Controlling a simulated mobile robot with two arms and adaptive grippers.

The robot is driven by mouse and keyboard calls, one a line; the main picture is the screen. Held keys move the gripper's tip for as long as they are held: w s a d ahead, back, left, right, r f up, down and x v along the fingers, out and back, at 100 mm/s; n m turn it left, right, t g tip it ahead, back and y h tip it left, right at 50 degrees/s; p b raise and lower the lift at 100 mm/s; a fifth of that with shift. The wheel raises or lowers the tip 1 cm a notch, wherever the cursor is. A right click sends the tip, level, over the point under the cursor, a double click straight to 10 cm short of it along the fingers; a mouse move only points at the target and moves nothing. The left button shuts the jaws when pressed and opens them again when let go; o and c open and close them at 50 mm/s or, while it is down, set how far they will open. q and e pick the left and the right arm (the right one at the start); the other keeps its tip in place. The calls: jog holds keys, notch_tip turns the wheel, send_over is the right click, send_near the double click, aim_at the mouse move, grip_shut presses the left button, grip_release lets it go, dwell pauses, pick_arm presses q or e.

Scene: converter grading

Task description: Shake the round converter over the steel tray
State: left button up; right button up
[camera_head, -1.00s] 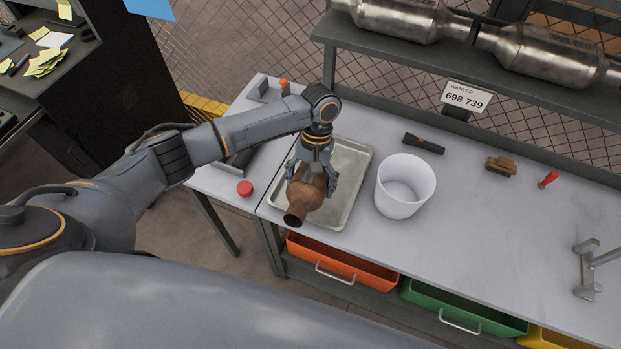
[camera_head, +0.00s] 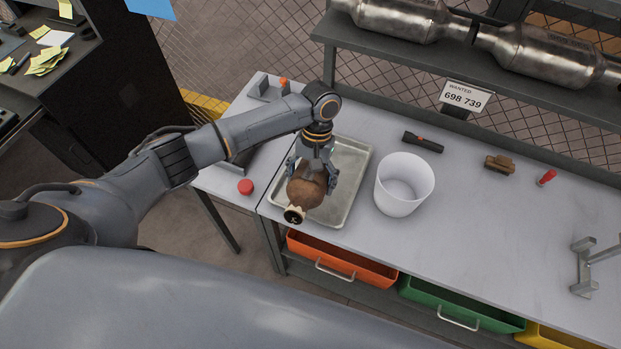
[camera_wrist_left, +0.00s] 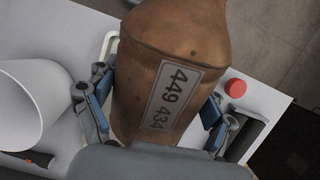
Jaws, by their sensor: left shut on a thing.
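The round converter (camera_head: 305,188) is brown and rusty, with a short pipe end pointing toward the front. My left gripper (camera_head: 312,178) is shut on it and holds it over the left part of the steel tray (camera_head: 350,170). In the left wrist view the converter (camera_wrist_left: 128,90) fills the middle between the two fingers of the gripper (camera_wrist_left: 150,112), and a label on it reads 449 434. The tray lies on the bench, partly hidden by the converter and gripper. My right gripper is not in view.
A white bucket (camera_head: 404,185) stands just right of the tray. A red button (camera_head: 246,187) is to the left. A flashlight (camera_head: 423,142), a brown object (camera_head: 500,163) and a red item (camera_head: 546,178) lie further right. Coloured drawers (camera_head: 345,262) sit below the bench edge.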

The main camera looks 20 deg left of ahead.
aim_at(311, 175)
pick_arm(q)
notch_tip(311, 175, up, 3)
jog(key=shift+w+f, duration=0.1)
jog(key=shift+f, duration=1.65)
jog(key=shift+b, duration=0.3)
